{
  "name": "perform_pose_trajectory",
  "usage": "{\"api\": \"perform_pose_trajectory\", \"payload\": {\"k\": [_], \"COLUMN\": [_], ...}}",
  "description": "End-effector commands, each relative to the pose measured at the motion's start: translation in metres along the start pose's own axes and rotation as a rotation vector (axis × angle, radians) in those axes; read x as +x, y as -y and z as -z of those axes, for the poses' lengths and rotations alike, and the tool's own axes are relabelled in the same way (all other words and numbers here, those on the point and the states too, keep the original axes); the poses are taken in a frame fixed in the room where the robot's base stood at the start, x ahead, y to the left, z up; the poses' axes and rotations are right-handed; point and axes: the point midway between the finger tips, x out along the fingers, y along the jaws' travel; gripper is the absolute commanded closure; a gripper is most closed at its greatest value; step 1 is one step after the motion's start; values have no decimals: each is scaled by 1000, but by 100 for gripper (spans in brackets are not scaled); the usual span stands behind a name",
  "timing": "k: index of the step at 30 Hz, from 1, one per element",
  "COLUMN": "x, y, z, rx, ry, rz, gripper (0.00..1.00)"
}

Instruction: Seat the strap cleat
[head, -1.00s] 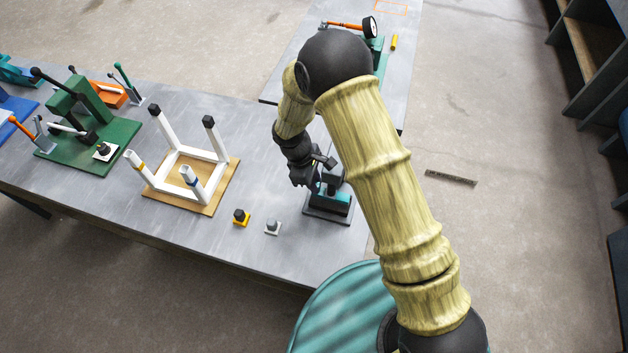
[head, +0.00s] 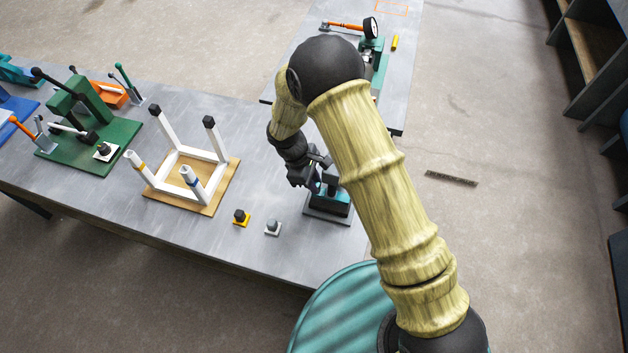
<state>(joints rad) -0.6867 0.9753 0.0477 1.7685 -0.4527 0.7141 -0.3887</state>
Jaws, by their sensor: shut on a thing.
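My gripper (head: 308,180) is at the upper left side of a small teal fixture (head: 332,207) on a dark base plate, near the right end of the bench. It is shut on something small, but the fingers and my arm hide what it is. I cannot make out the strap cleat for certain. An upturned white chair frame (head: 200,152) stands on a brown board (head: 222,190) left of the gripper. Its two far legs have black ends. Its two near legs have pale ends, one with a yellow band and one with a blue band.
A black block on a yellow base (head: 241,217) and a grey block on a white base (head: 272,228) sit near the bench's front edge. A green lever press (head: 85,120) stands at left. A gauge (head: 370,27) is on the back bench.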

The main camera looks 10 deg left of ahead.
Motion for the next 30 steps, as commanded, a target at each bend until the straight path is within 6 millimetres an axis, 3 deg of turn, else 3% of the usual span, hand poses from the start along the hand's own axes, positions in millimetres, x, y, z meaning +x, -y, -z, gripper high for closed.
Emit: {"api": "perform_pose_trajectory", "payload": {"k": [30], "x": [-24], "y": [-2], "z": [-7], "rx": [0], "ry": [-3], "rz": [-7], "gripper": [100]}}
